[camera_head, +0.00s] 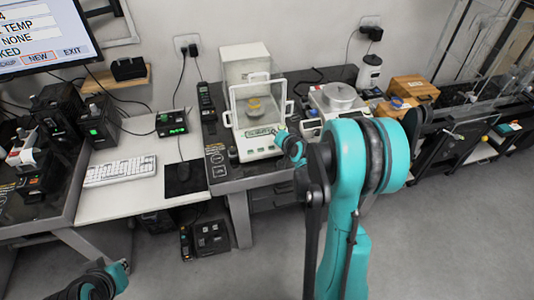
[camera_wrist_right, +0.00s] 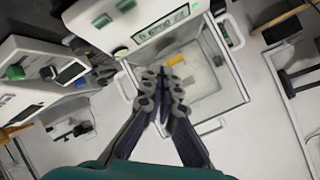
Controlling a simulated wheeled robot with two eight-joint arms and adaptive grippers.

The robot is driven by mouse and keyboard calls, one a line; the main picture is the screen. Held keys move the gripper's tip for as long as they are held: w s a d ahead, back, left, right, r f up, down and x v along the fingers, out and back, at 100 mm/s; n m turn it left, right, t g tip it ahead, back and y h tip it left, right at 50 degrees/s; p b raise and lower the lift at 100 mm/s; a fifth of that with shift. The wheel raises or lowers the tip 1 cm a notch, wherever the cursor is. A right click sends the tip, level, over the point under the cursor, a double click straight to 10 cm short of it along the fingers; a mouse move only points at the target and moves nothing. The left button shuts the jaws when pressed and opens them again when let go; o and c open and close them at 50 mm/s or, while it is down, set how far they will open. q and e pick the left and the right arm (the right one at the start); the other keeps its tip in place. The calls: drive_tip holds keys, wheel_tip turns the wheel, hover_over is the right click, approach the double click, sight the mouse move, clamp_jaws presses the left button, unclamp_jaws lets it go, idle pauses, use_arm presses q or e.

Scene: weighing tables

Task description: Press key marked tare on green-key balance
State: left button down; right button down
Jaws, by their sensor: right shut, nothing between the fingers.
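The balance with a clear draft shield (camera_head: 234,108) stands on the dark table in the head view. Its front panel, with a lit display (camera_wrist_right: 160,25) and green keys (camera_wrist_right: 102,20), fills the top of the wrist view. I cannot read the key markings. My right gripper (camera_head: 283,136) is at the right front of this balance in the head view; its shut, empty fingers (camera_wrist_right: 168,76) overlap the shield chamber in the wrist view. I cannot tell whether they touch anything. Part of my left arm (camera_head: 105,281) shows at the lower left; its fingers are not clear.
A second balance with a round pan (camera_head: 340,94) stands to the right, partly behind my right arm. A keyboard (camera_head: 121,170) and black mouse pad (camera_head: 185,178) lie left.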

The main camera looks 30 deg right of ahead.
sight(272, 147)
drive_tip(key=shift+f, duration=0.15)
drive_tip(key=f+b, duration=0.2)
drive_tip(key=w+f+b, duration=0.1)
drive_tip(key=f+b, duration=0.1)
drive_tip(key=f, duration=0.1)
drive_tip(key=w+f+b, duration=0.1)
drive_tip(key=f+b, duration=0.1)
drive_tip(key=shift+w+d+f, duration=0.15)
drive_tip(key=shift+d+f, duration=0.1)
drive_tip(key=shift+f, duration=0.05)
drive_tip(key=shift+w+f+b, duration=0.15)
drive_tip(key=shift+f+b, duration=0.15)
drive_tip(key=shift+b, duration=0.05)
idle(1.1)
drive_tip(key=shift+w+d+f+b, duration=0.1)
drive_tip(key=shift+f+b, duration=0.25)
drive_tip(key=shift+b, duration=0.05)
